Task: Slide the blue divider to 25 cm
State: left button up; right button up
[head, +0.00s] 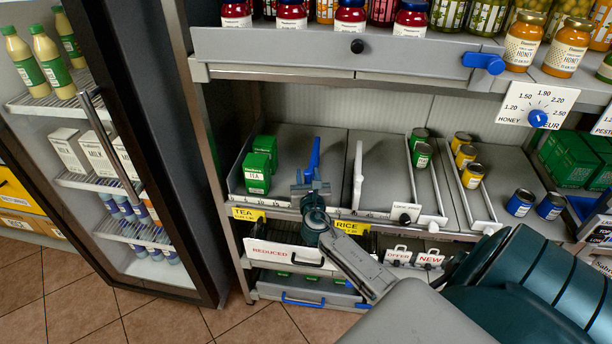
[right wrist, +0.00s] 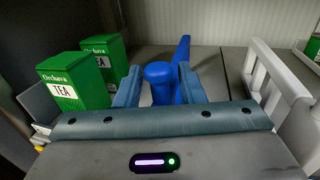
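The blue divider (head: 313,160) stands upright on the grey shelf between the green tea boxes and a white divider. Its blue knob (right wrist: 160,78) faces me at the shelf's front. My right gripper (head: 311,188) is at the divider's front end. In the right wrist view, its two fingers (right wrist: 160,88) stand on either side of the knob, with a narrow gap visible on each side. The scale strip (head: 283,209) runs along the shelf edge; its numbers are too small to read surely, and the gripper covers part of it. My left gripper is not in view.
Green tea boxes (head: 257,172) stand left of the blue divider; they also show in the right wrist view (right wrist: 72,82). A white divider (head: 358,172) stands to its right, with bare shelf between. A stocked shelf (head: 330,52) hangs above. A glass-door fridge (head: 95,150) is at left.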

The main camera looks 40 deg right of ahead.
jog(key=b+v, duration=0.2)
jog(key=v, duration=0.9)
jog(key=shift+d, duration=0.1)
dwell(0.4)
